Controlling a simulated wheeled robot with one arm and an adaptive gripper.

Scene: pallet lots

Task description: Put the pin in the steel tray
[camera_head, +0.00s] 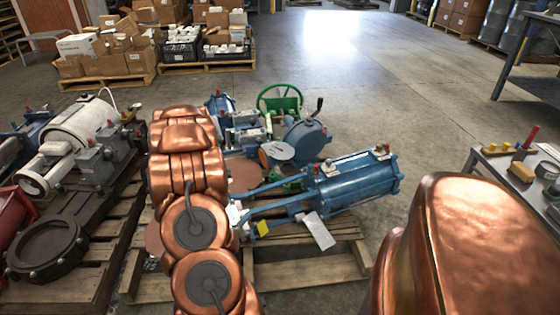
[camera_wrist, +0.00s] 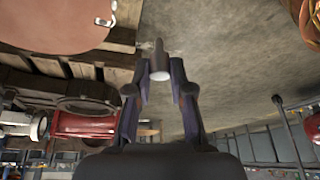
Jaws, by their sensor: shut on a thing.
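In the wrist view my gripper (camera_wrist: 160,75) is shut on the pin (camera_wrist: 158,60), a short grey cylinder with a pale round end. The pin stands out beyond the fingertips, with open floor and the edge of a wooden pallet behind it. In the head view my copper arm hides the gripper and the pin. A grey metal work table (camera_head: 490,165) stands at the right with small items on it. I cannot tell the steel tray apart there, and my own copper body covers part of that side.
Blue valve machinery (camera_head: 350,185) lies on a wooden pallet (camera_head: 300,275) beside my arm. A second pallet (camera_head: 90,270) at the left holds a white motor (camera_head: 85,130) and a dark flange (camera_head: 45,250). Cartons (camera_head: 105,60) stand behind. The floor at centre right (camera_head: 410,120) is clear.

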